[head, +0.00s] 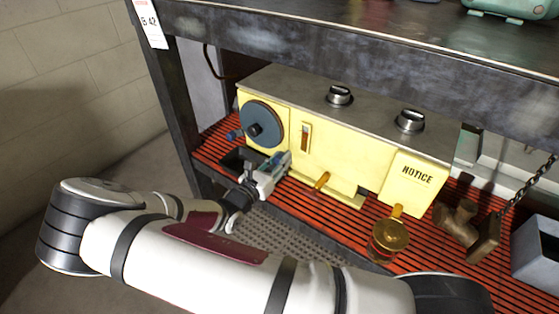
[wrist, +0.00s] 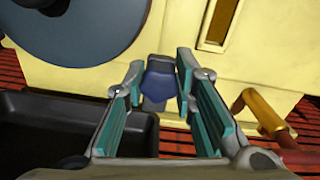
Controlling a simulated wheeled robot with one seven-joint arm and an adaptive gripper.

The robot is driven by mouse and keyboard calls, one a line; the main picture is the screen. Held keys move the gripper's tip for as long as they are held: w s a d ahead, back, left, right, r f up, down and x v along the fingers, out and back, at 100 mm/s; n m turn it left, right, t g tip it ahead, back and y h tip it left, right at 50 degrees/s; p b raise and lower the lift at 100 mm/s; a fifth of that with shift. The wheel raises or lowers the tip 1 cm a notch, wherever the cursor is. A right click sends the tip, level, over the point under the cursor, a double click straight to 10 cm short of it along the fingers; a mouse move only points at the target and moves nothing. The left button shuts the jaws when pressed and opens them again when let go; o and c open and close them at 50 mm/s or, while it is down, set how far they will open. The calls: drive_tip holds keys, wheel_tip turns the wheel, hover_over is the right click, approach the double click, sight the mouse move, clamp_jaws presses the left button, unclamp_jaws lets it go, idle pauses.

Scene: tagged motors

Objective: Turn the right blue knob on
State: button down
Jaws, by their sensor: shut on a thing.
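A yellow machine (head: 330,150) stands on the red slatted shelf. A left blue knob (head: 233,134) sticks out by its large blue-grey disc (head: 262,125). The right blue knob (wrist: 160,84) is a small dark blue piece low on the machine's front, right of the disc. In the wrist view it lies between the fingertips of my gripper (wrist: 160,78), which is shut on it. In the head view my gripper (head: 272,174) is at the machine's lower left front and hides this knob.
A dark tray (wrist: 80,130) lies just left of my gripper. An orange-yellow handle (wrist: 265,112) sticks out close to the right. A brass cup (head: 389,238) and a brown metal part (head: 470,230) stand farther right. The grey table top (head: 350,40) overhangs the shelf.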

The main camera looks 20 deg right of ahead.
drive_tip(key=shift+m+p, duration=0.7)
drive_tip(key=shift+m, duration=0.1)
drive_tip(key=shift+m+p, duration=0.7)
drive_tip(key=shift+m, duration=0.3)
drive_tip(key=m+p, duration=0.2)
drive_tip(key=m, duration=0.1)
drive_tip(key=m+p, duration=0.4)
drive_tip(key=m, duration=0.3)
drive_tip(key=shift+m+p, duration=1.8)
drive_tip(key=shift+m, duration=1.1)
drive_tip(key=shift+m+p, duration=0.6)
drive_tip(key=shift+m, duration=0.5)
drive_tip(key=shift+f+m+h+p, duration=0.1)
drive_tip(key=shift+m+h+p, duration=0.2)
drive_tip(key=shift+m+p, duration=0.75)
drive_tip(key=c, duration=1.3)
unclamp_jaws()
drive_tip(key=shift+m+b, duration=0.25)
drive_tip(key=shift+b, duration=0.05)
